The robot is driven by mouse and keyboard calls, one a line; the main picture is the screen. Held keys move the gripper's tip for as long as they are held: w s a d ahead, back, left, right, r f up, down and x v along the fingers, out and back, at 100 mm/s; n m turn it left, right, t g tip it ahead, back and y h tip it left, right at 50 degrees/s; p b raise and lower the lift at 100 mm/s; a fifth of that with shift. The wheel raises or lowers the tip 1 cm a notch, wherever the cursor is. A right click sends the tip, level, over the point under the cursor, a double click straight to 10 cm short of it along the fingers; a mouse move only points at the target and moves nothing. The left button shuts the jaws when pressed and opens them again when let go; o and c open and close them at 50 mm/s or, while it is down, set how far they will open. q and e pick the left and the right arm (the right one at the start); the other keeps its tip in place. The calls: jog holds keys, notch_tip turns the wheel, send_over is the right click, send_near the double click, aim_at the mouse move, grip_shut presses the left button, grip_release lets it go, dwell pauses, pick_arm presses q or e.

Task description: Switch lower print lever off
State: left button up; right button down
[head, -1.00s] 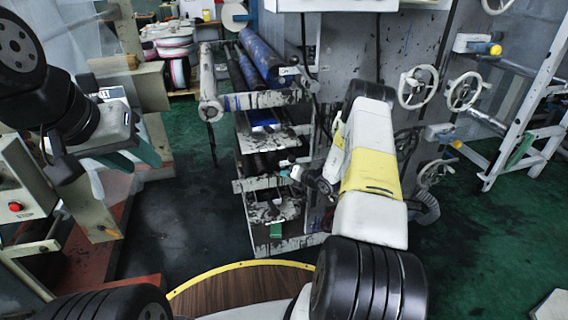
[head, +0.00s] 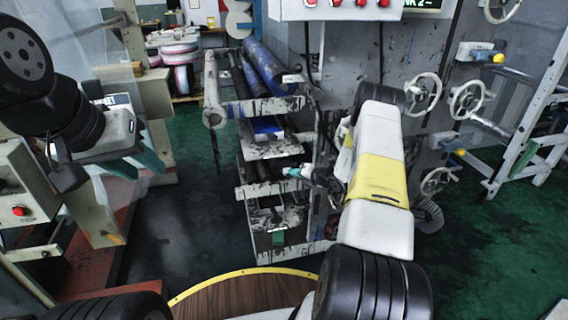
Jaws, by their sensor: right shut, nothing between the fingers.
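The print tower (head: 243,189) stands in the middle, an open rack with rollers and ink-stained shelves. My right gripper (head: 292,172) is at its right side, at the height of the middle shelf, with small teal fingertips shut and pointing left. I cannot make out the lower print lever; it is too small to tell or hidden near my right gripper and forearm. I cannot tell whether the fingertips touch anything. My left gripper (head: 138,166) hangs at the left, away from the tower, with its teal fingers apart and empty.
Blue rollers (head: 262,66) top the tower, with a small white tag (head: 292,77) at their end. A control box (head: 350,8) hangs above. Handwheels (head: 468,99) are at the right. A panel with a red button (head: 20,211) is at the left. Green floor lies between.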

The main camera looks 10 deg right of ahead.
jog(key=d+r+m+t+y, duration=0.1)
jog(key=d+m+y, duration=0.1)
jog(key=d, duration=0.4)
jog(key=d+r+m+t+y, duration=0.1)
jog(key=d+m+t+y, duration=0.1)
jog(key=d+m, duration=0.3)
jog(key=shift+w+d+r+t+y, duration=0.2)
jog(key=shift+d+r+t+y, duration=0.1)
jog(key=shift+d+r+y, duration=0.15)
jog(key=shift+d, duration=0.3)
dwell(0.4)
jog(key=s+a, duration=0.2)
jog(key=a, duration=0.2)
jog(key=v, duration=0.9)
jog(key=shift+d, duration=0.1)
